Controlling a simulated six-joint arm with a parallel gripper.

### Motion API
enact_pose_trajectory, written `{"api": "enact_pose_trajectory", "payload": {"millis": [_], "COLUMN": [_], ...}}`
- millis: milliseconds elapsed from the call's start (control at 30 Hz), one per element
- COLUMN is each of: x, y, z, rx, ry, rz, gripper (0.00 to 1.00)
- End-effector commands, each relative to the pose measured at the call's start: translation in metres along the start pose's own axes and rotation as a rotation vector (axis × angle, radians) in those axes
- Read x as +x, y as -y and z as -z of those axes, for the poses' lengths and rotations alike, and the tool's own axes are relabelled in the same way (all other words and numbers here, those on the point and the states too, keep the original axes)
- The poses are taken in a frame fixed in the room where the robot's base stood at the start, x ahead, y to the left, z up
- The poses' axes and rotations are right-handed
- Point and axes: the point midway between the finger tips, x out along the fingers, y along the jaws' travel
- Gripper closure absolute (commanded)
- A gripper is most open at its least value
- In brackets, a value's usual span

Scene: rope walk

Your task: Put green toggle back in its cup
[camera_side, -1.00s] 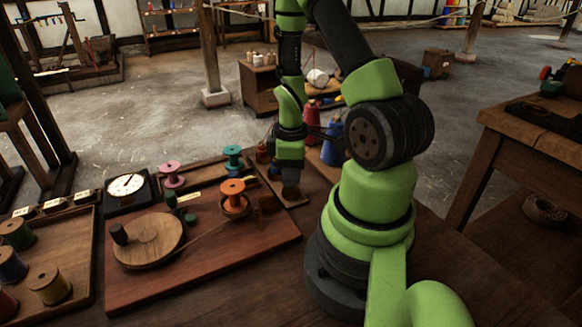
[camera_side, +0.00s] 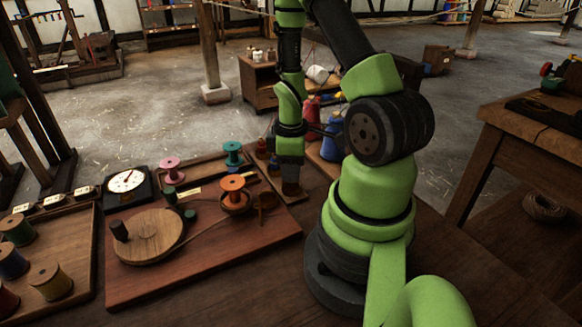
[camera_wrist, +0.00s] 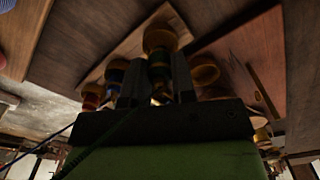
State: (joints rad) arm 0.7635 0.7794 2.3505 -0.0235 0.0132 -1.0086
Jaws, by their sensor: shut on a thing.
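My gripper (camera_wrist: 158,75) points down over the small wooden tray at the back right of the board. In the side view its tip (camera_side: 291,187) is low above that tray and mostly dark. In the wrist view the two dark fingers close on a small dark thing (camera_wrist: 159,71), whose colour I cannot make out. A round brown cup (camera_wrist: 160,38) shows right by the held thing. I cannot tell whether the thing is inside the cup or just above it. Two small dark green pieces, one upright (camera_side: 168,194) and one lower (camera_side: 190,215), stand on the board near the round wooden disc.
An orange spool (camera_side: 233,186) sits in a bowl left of my gripper.

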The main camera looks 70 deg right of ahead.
Motion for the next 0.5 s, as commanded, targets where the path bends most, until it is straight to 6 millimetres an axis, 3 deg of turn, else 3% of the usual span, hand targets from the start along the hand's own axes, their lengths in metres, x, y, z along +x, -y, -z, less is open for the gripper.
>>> {"api": "enact_pose_trajectory", "payload": {"millis": [500], "x": [0.017], "y": [0.000], "z": [0.000], "rx": [0.001], "ry": [0.000], "rz": [0.001], "gripper": [0.89]}}
